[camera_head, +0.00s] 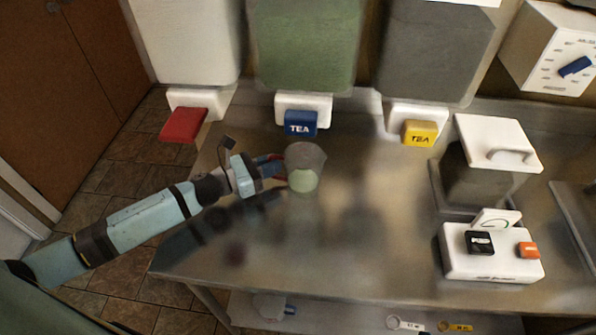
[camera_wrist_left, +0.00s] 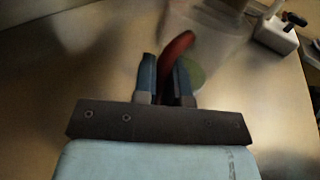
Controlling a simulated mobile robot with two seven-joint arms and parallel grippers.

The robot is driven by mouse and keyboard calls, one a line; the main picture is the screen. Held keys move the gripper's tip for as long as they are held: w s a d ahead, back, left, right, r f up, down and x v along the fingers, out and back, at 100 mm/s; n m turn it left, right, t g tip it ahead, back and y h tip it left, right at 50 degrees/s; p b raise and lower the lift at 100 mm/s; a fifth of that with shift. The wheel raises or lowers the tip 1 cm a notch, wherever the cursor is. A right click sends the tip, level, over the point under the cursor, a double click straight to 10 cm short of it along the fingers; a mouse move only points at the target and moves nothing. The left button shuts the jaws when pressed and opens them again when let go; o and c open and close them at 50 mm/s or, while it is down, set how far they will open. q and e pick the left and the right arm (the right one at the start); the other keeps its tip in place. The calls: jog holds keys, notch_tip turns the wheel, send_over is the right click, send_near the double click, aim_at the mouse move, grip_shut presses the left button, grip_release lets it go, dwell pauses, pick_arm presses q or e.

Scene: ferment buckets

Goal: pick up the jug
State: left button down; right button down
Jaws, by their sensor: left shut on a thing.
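The jug (camera_head: 306,160) is a see-through grey cup with a pale green bottom and a red handle on its left side. It is over the steel table below the green bucket; I cannot tell whether it touches the table. My left gripper (camera_head: 276,169) is at its left side, shut on the red handle. In the left wrist view the handle (camera_wrist_left: 177,50) shows between the blue fingers of the gripper (camera_wrist_left: 166,78), with the see-through jug body (camera_wrist_left: 215,45) beyond, blurred. My right gripper is in neither view.
White, green (camera_head: 306,45) and grey buckets stand at the back, with red (camera_head: 184,125), blue (camera_head: 300,123) and yellow (camera_head: 420,133) taps jutting forward. A lidded box (camera_head: 490,165) and a white device (camera_head: 490,254) stand at the right. The table's middle and front (camera_head: 330,260) are clear.

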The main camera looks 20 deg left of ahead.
pick_arm(q)
jog(key=shift+r, duration=0.1)
jog(key=shift+r, duration=0.5)
notch_tip(320, 180, up, 2)
jog(key=shift+r, duration=0.15)
jog(key=b+v, duration=0.1)
jog(key=v, duration=0.4)
jog(key=b+v, duration=0.1)
jog(key=v, duration=0.3)
jog(key=shift+s+a+f, duration=0.2)
jog(key=shift+s, duration=0.1)
jog(key=b+v, duration=0.1)
jog(key=v, duration=0.7)
jog(key=shift+r, duration=0.2)
jog(key=shift+s+a, duration=0.15)
